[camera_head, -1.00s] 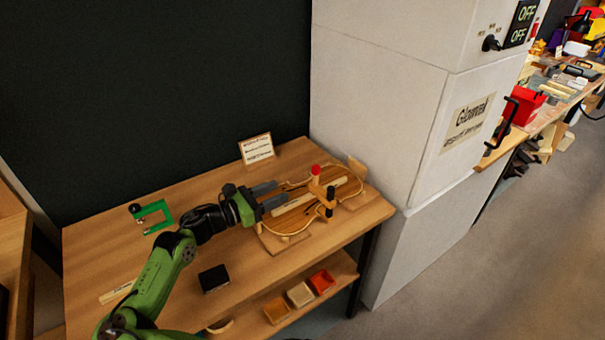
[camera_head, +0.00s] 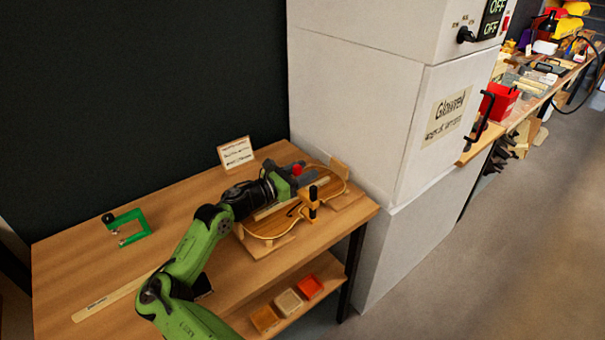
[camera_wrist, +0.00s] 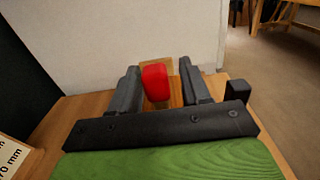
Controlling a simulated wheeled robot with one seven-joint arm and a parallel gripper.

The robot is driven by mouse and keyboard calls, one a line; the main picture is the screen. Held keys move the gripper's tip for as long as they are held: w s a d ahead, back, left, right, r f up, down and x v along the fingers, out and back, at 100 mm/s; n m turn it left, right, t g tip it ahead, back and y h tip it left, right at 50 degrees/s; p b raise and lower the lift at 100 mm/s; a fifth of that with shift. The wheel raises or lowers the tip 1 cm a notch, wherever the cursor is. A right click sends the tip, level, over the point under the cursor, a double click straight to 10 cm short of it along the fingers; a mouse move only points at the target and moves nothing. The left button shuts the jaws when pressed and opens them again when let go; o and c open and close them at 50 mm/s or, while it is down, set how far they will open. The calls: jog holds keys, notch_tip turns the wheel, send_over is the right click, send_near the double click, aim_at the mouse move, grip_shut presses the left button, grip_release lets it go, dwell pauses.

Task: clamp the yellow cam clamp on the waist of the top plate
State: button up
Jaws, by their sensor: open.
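The violin-shaped top plate (camera_head: 265,228) lies in wooden supports on the bench. A yellow clamp body (camera_head: 313,208) with a black upright part (camera_head: 313,192) stands at its waist. A red knob (camera_head: 297,170) shows just behind, close to my gripper (camera_head: 306,177); I cannot tell if it belongs to the same clamp. In the wrist view, the red knob (camera_wrist: 156,82) stands between the two dark fingers of my gripper (camera_wrist: 160,68), with a gap on its right. The fingers are apart. My arm hides part of the plate, and the clamp's lower jaw is not visible.
A small sign (camera_head: 236,153) stands at the back. A white cabinet (camera_head: 350,110) rises close on the right. Small coloured trays (camera_head: 289,301) sit on the lower shelf. A black post (camera_wrist: 238,92) stands right of my gripper.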

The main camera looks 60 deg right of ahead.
grip_shut()
jog(key=shift+s, duration=0.1)
jog(key=m, duration=0.1)
jog(key=m+p, duration=0.1)
jog(key=s+m, duration=0.1)
jog(key=shift+a+m+p, duration=0.3)
jog(key=shift+m, duration=0.1)
jog(key=m, duration=0.3)
jog(key=s+f+m, duration=0.1)
jog(key=m, duration=0.1)
jog(key=shift+s+a, duration=0.1)
jog(key=shift+a, duration=0.2)
jog(key=shift+f+m, duration=0.1)
jog(key=shift+m, duration=0.2)
